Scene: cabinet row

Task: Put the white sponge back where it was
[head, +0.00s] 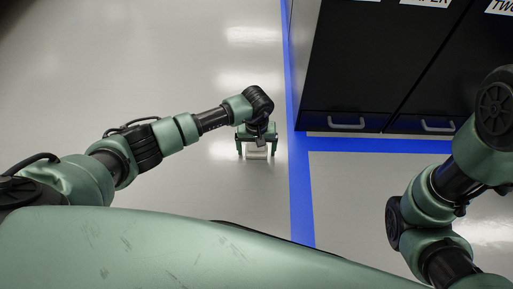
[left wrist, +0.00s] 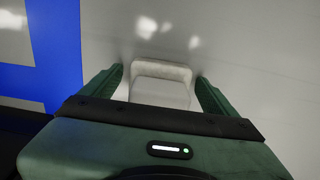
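The white sponge (head: 257,152) is at my left gripper (head: 257,153), over the pale floor beside the blue line. In the left wrist view the sponge (left wrist: 160,84) sits between the two green fingers of the left gripper (left wrist: 160,82). Narrow gaps seem to show between the sponge and the fingers, which stand apart on either side of it. I cannot tell whether the sponge rests on the floor. My right arm shows at the right of the head view, but its gripper is out of frame.
A black cabinet row (head: 370,60) with grey handles (head: 347,126) and white labels stands at the upper right. Blue floor tape (head: 301,200) runs along its left side and front. The pale floor (head: 150,60) to the left is clear.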

